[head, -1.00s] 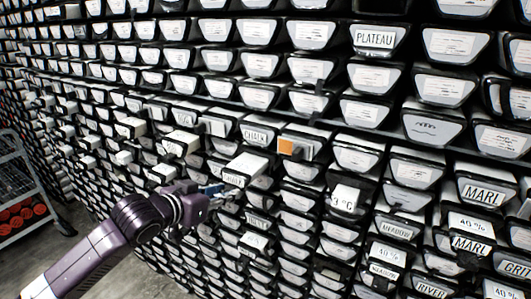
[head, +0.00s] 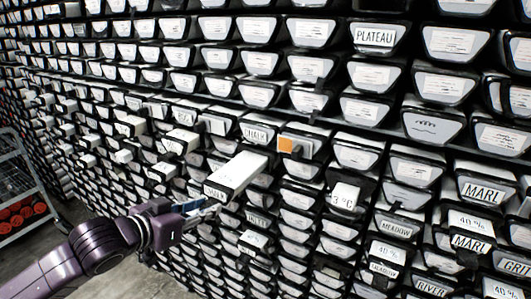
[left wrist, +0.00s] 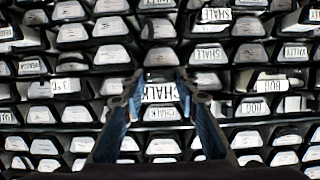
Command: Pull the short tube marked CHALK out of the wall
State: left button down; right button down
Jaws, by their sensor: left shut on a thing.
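A tube marked CHALK (head: 238,175) sticks well out of the wall in the head view. It is long and white on top, with a dark-edged label face at its front end. My left gripper (head: 214,204) is shut on that front end, and my purple arm comes in from the lower left. In the left wrist view the CHALK label (left wrist: 161,93) shows between the two blue-padded fingers of the left gripper (left wrist: 160,102). The back end of the tube is hidden in the wall. My right gripper is not in view.
The wall (head: 262,64) is packed with label-faced tubes. Another CHALK label (head: 256,133) is just above the held tube. A tube with an orange patch (head: 290,146) is to its right. A cart (head: 22,180) with red items stands at far left, beside bare floor.

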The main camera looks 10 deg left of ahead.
pick_arm(q)
jog(key=shift+s+a+r+b, duration=0.1)
jog(key=shift+s+a+b, duration=0.2)
jog(key=shift+s, duration=0.6)
jog(key=shift+s+a+b, duration=0.15)
jog(key=shift+s+a, duration=0.15)
jog(key=shift+s, duration=0.6)
